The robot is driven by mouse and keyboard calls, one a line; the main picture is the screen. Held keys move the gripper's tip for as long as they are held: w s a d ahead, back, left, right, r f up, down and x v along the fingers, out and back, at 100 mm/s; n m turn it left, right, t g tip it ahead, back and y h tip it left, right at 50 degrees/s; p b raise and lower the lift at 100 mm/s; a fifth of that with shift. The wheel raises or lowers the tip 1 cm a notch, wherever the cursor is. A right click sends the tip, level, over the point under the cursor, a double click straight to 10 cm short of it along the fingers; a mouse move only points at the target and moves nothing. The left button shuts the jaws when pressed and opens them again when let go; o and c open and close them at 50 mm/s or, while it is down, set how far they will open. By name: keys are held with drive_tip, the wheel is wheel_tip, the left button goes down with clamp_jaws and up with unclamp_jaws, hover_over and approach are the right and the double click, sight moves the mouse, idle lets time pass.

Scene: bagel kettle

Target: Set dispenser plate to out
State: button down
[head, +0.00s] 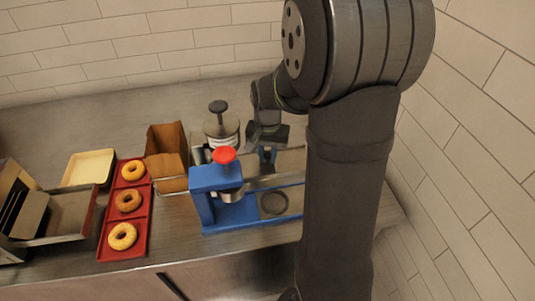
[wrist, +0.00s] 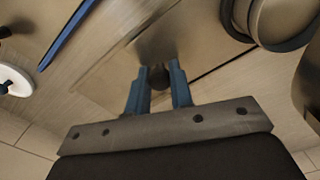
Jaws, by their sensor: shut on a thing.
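The blue dispenser (head: 215,180) with a red knob (head: 223,155) on top stands on the counter in the middle of the head view. A blue-edged base with a dark ring (head: 273,203) extends to its right. My gripper (head: 267,156) is behind this base, partly hidden by my arm. In the wrist view my gripper's blue fingers (wrist: 159,86) are shut on a small dark round knob (wrist: 159,77). The knob sits against a flat metal plate (wrist: 120,65), which appears to be the dispenser plate. I cannot tell how far out the plate is.
A lidded canister (head: 221,128) stands behind the dispenser, close to my gripper. A brown box (head: 167,140) is left of it. A red tray (head: 108,240) holds three bagels, with a cream tray (head: 89,168) beside it. Tiled walls bound the counter.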

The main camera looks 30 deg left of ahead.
drive_tip(key=w+d, duration=0.7)
drive_tip(key=shift+w+d, duration=0.35)
drive_tip(key=shift+w, duration=0.05)
drive_tip(key=c, duration=1.3)
unclamp_jaws()
drive_tip(key=shift+w, duration=0.1)
wheel_tip(320, 180, up, 18)
drive_tip(key=shift+f, duration=0.25)
drive_tip(key=shift+f, duration=0.1)
